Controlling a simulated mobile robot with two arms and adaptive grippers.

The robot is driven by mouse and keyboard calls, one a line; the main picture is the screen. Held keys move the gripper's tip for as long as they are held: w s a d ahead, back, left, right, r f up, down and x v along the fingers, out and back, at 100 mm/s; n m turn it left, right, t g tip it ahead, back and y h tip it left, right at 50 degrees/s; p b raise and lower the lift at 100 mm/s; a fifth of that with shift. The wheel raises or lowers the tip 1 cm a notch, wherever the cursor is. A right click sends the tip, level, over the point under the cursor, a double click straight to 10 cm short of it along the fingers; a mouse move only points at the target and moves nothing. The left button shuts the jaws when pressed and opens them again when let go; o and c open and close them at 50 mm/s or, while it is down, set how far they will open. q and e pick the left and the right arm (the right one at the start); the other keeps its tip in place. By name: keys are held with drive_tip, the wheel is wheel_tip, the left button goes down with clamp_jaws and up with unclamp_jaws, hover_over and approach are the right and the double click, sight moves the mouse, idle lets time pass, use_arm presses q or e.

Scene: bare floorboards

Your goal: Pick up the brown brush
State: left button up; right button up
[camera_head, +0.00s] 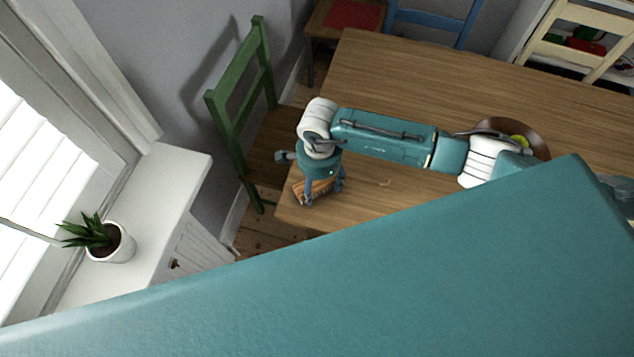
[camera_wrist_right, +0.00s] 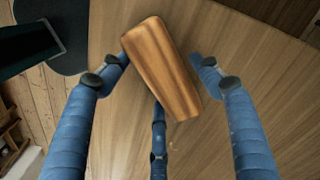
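The brown brush (camera_head: 301,187) lies near the left corner of the wooden table (camera_head: 400,75). In the right wrist view the brush (camera_wrist_right: 161,68) shows as an orange-brown wooden block, tilted. My right gripper (camera_head: 320,198) is over it in the head view, pointing down and hiding part of it. In the right wrist view the blue fingers of the right gripper (camera_wrist_right: 161,75) are spread apart around the brush, with a gap on the right side. Whether any finger touches it, I cannot tell. My left gripper is not in view.
A green chair (camera_head: 243,95) stands at the table's left end. A brown round bowl or plate (camera_head: 530,135) with something yellow lies behind my right arm. A potted plant (camera_head: 112,244) stands on the white sill at left. Blue and cream chairs are at the back.

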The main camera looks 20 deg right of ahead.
sight(319, 183)
drive_tip(key=c, duration=0.9)
drive_tip(key=shift+r, duration=0.15)
drive_tip(key=shift+r+b, duration=2.4)
drive_tip(key=shift+r, duration=7.5)
drive_tip(key=o, duration=0.4)
drive_tip(key=shift+c, duration=0.6)
